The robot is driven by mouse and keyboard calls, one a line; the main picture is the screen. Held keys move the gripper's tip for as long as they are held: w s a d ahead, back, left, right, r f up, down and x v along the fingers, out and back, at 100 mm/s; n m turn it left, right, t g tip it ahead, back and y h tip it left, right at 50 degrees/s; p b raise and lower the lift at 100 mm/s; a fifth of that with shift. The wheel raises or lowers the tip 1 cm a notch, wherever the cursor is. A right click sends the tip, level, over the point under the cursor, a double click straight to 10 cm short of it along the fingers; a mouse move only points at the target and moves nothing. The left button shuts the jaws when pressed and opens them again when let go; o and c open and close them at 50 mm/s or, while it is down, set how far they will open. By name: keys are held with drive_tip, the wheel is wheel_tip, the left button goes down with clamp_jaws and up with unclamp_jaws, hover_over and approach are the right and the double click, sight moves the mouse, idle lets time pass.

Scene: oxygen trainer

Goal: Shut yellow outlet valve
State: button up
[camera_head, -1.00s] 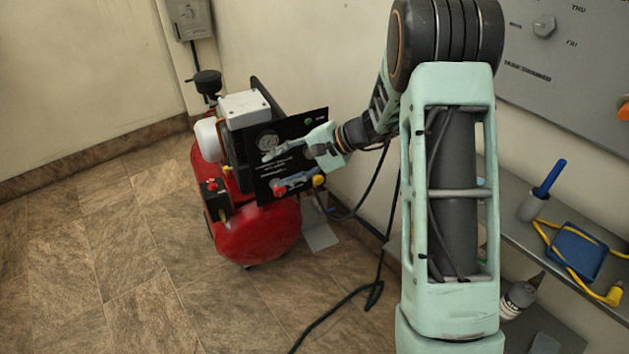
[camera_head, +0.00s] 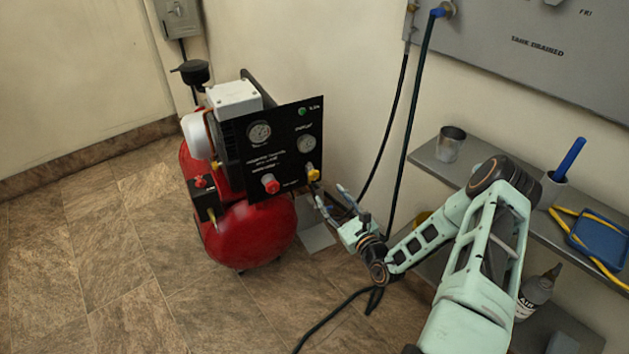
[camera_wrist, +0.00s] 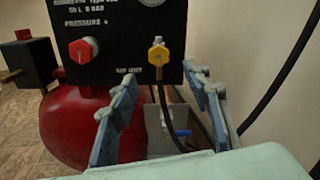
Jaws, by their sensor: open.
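The yellow outlet valve (camera_head: 312,172) is at the lower right corner of the black panel on the red compressor. In the wrist view the yellow valve (camera_wrist: 158,54) is ahead, just beyond and above the gap between my fingers. My gripper (camera_head: 328,199) is open and empty, to the lower right of the valve and apart from it. Both fingers (camera_wrist: 160,100) show spread in the wrist view. A red knob (camera_head: 270,184) is to the left of the yellow valve; it also shows in the wrist view (camera_wrist: 83,50).
The black panel (camera_head: 285,145) carries gauges. A red tank (camera_head: 250,232) is below it. A dark hose (camera_head: 400,140) hangs along the wall and crosses the floor. A grey shelf (camera_head: 480,170) with a cup is at the right. Floor at the left is clear.

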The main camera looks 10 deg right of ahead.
sight(315, 177)
drive_tip(key=b+x, duration=0.2)
drive_tip(key=x, duration=0.8)
drive_tip(key=shift+c, duration=0.6)
drive_tip(key=c, duration=1)
